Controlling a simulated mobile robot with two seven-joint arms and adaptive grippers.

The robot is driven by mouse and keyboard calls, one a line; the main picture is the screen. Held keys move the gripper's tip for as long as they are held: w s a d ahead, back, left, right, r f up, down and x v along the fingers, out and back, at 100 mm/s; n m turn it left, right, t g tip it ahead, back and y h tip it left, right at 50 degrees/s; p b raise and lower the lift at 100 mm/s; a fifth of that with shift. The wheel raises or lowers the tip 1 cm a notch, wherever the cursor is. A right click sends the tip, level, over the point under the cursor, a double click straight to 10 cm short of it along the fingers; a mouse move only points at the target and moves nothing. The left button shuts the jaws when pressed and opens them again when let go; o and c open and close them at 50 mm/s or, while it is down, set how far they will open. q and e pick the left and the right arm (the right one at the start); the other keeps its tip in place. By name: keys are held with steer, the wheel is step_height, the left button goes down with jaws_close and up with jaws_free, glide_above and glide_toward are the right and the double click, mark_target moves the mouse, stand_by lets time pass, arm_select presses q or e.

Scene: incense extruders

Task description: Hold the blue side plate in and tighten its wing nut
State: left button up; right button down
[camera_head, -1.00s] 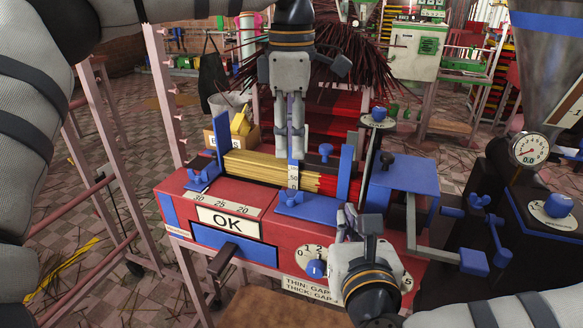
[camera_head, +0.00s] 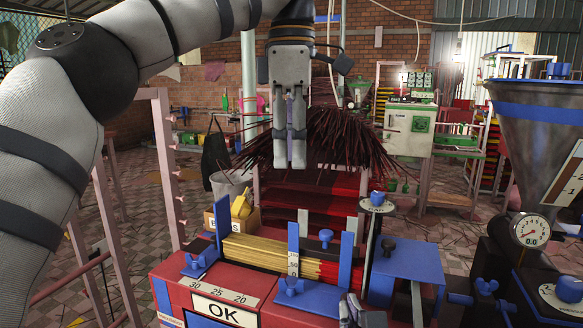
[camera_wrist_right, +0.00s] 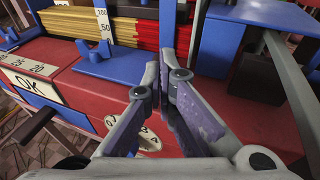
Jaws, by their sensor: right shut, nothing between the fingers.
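On the red machine (camera_head: 170,275), blue upright plates stand at the left (camera_head: 222,225), middle (camera_head: 293,245) and right (camera_head: 345,262) of the stick trough. A blue wing nut (camera_head: 291,286) sits on the front blue bracket (camera_head: 318,297); the bracket also shows in the right wrist view (camera_wrist_right: 112,68). Another wing nut (camera_head: 194,262) is at the left bracket. I cannot tell which plate is the side plate meant. My left gripper (camera_head: 290,166) hangs above and behind the trough, its fingers together and empty. My right gripper (camera_wrist_right: 165,72) is shut and empty, right of the front bracket.
Yellow and red sticks (camera_head: 265,251) fill the trough. A thin post with a round plate and blue knob (camera_head: 377,200) rises at the right beside a blue cover (camera_head: 408,262). A hopper and gauge (camera_head: 531,231) stand further right. Dark sticks fan out behind.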

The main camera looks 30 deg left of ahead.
arm_select(q)
steer(key=shift+r, duration=0.45)
